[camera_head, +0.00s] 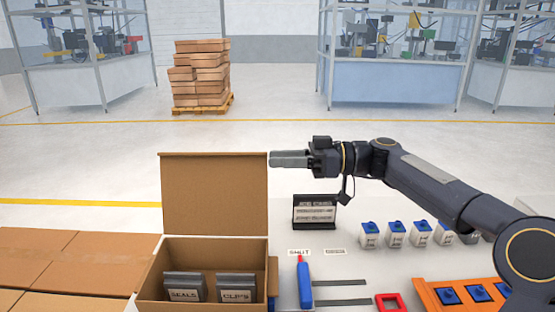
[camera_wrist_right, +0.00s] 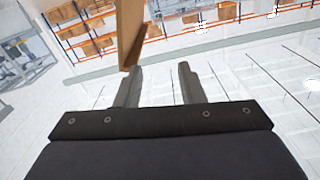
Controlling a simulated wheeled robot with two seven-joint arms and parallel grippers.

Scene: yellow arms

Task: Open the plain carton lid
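The plain brown carton (camera_head: 213,250) stands on the table at the lower left of the head view. Its lid (camera_head: 213,195) stands up at the back edge, roughly upright, so the inside shows. Two dark labelled packs, SEALS (camera_head: 184,287) and CLIPS (camera_head: 236,287), are in the carton. My right gripper (camera_head: 274,160) is at the lid's upper right edge. In the right wrist view its fingers (camera_wrist_right: 160,82) are apart with nothing between them, and the lid (camera_wrist_right: 131,35) is by the left fingertip. Whether they touch is unclear. My left gripper is out of view.
Closed brown cartons (camera_head: 75,262) lie left of the open one. To its right are a blue bottle-like tool with a red tip (camera_head: 304,282), a black label holder (camera_head: 315,211), several small white-and-blue containers (camera_head: 396,235), a red frame (camera_head: 391,302) and an orange rack (camera_head: 430,295).

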